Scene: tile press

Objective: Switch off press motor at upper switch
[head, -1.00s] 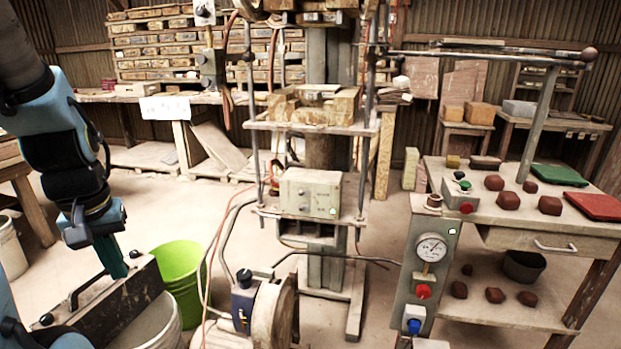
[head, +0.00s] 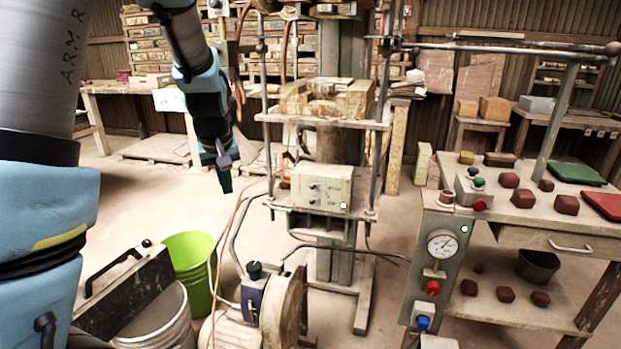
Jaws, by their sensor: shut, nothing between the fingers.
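My gripper (head: 224,180) is shut and empty. It points down in mid-air, left of the press (head: 338,235) and above the green bucket. The press carries a cream control box (head: 322,188) with small dark knobs on its front. A grey switch box (head: 216,8) shows at the top edge, left of the press; my arm hides what is below it. Low in front is the round motor-like housing (head: 292,310) with a blue box (head: 254,295) and dark knob. I cannot tell which control is the upper switch.
A green bucket (head: 190,262) and a metal bucket (head: 165,325) with a dark handled plate stand low left. Hoses and rods surround the press. At right, a gauge panel (head: 440,250) with red and blue controls adjoins a bench (head: 560,235) holding clay lumps.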

